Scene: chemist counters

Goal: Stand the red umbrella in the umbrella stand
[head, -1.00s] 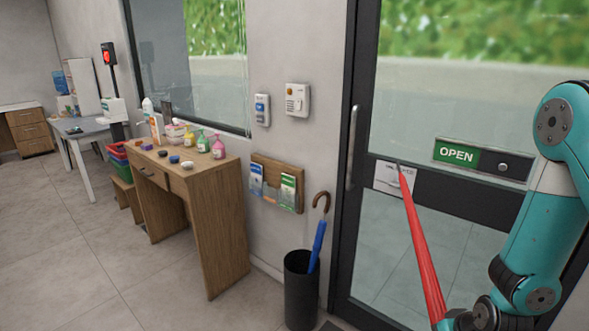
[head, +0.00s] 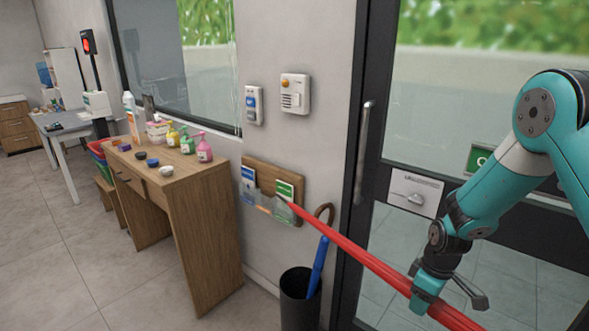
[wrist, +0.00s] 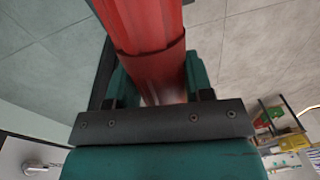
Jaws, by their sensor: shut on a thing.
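The red umbrella (head: 372,262) is furled and held in my gripper (head: 428,290), which is shut on it near its lower right part in the head view. It slants, with its thin tip up and left, in front of the wall leaflet rack. In the wrist view the red cloth (wrist: 150,35) fills the space between the jaws (wrist: 155,95). The black umbrella stand (head: 299,305) is on the floor against the wall, left of the glass door, with its base cut off. A blue umbrella (head: 317,268) with a brown hooked handle leans inside it. The red umbrella is apart from the stand.
A wooden desk (head: 192,215) with bottles and small jars stands left of the stand. The glass door with its upright handle (head: 365,150) is at right. A leaflet rack (head: 268,192) hangs above the stand. The floor at front left is clear.

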